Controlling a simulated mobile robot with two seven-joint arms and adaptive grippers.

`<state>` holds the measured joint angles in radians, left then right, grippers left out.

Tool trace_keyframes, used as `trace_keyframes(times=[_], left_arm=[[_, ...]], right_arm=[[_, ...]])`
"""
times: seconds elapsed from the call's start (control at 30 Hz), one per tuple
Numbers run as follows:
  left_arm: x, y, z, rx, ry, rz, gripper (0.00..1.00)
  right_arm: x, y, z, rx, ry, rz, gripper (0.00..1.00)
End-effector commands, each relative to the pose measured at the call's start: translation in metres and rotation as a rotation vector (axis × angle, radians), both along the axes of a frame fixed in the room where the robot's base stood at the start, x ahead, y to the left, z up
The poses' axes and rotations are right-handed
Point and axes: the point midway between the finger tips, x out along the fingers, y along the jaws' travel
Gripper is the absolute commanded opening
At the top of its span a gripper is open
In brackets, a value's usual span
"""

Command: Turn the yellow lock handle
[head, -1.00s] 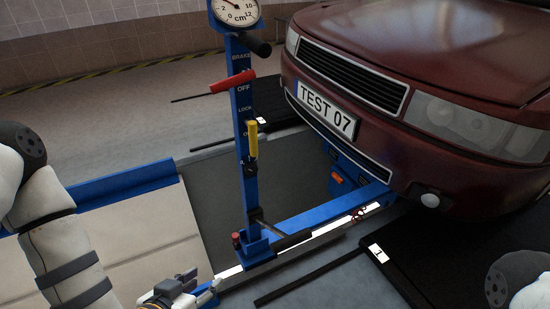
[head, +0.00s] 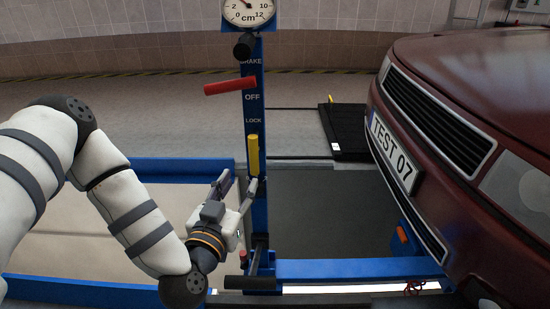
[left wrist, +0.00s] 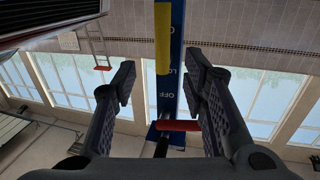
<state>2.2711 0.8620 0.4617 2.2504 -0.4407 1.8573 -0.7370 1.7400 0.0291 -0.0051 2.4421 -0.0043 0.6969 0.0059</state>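The yellow lock handle (head: 253,154) stands upright on the front of the blue post (head: 256,222), beside the word LOCK. It also shows in the left wrist view (left wrist: 162,36), at the top middle and between the lines of the two fingers. My left gripper (head: 240,188) is just left of and below the handle in the head view. In the left wrist view its fingers (left wrist: 161,90) are spread wide with nothing between them but the view of the post behind. Whether a finger touches the handle cannot be told. My right gripper is not in view.
A red lever (head: 230,86) and a black knob (head: 244,46) stick out from the post above the handle, under a round gauge (head: 249,10). A dark red car (head: 480,90) stands close on the right. Blue rails (head: 350,268) run low beside the post.

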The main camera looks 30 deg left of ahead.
Motion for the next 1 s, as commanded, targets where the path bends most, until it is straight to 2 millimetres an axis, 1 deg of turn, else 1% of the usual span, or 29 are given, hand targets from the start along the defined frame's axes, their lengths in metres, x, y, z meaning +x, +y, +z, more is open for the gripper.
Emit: trace_keyframes(times=[0.07,0.17,0.4,0.5,0.6,0.73,0.97,1.0], left_arm=[[0.002,0.003,0.002,0.003,-0.009,0.007,0.4],[0.014,0.007,0.002,0.005,-0.011,0.009,0.4],[0.072,0.027,0.001,0.004,-0.01,0.01,0.4],[0.092,0.034,0.0,0.005,-0.008,0.009,0.4],[0.106,0.038,0.0,0.004,-0.007,0.008,0.4],[0.114,0.04,0.001,0.004,-0.007,0.006,0.4],[0.115,0.04,0.002,0.002,-0.007,0.005,0.4],[0.115,0.04,0.002,0.002,-0.007,0.005,0.3]], right_arm=[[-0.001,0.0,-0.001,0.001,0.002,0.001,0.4],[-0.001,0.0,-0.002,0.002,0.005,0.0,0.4],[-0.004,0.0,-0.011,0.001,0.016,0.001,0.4],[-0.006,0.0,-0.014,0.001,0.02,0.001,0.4],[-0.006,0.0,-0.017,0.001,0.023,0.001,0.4],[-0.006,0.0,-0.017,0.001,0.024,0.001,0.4],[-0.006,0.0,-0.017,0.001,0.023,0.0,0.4],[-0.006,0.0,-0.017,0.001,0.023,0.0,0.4]])
